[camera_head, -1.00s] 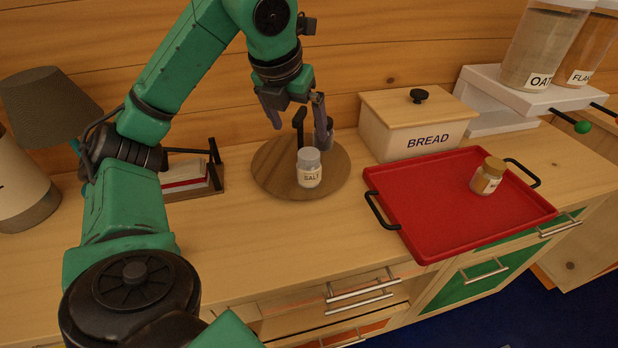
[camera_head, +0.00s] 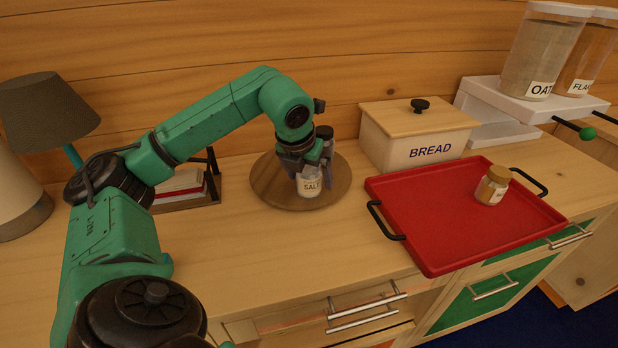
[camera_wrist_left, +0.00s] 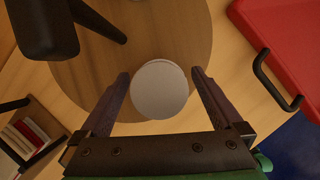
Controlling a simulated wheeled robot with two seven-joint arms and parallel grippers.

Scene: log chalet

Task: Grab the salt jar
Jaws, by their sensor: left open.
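The salt jar (camera_head: 309,184) stands upright on the round wooden board, its label reading SALT and its top partly hidden by my gripper in the head view. In the left wrist view its pale round lid (camera_wrist_left: 159,91) lies between the two fingers. My left gripper (camera_head: 312,172) is lowered over the jar from above. It is open, with one finger on each side of the jar and a small gap visible beside the lid. My right gripper is not in view.
A red tray (camera_head: 440,225) with a small jar (camera_head: 492,186) lies to the right. A bread box (camera_head: 415,140) stands behind, a book rack (camera_head: 190,185) to the left.

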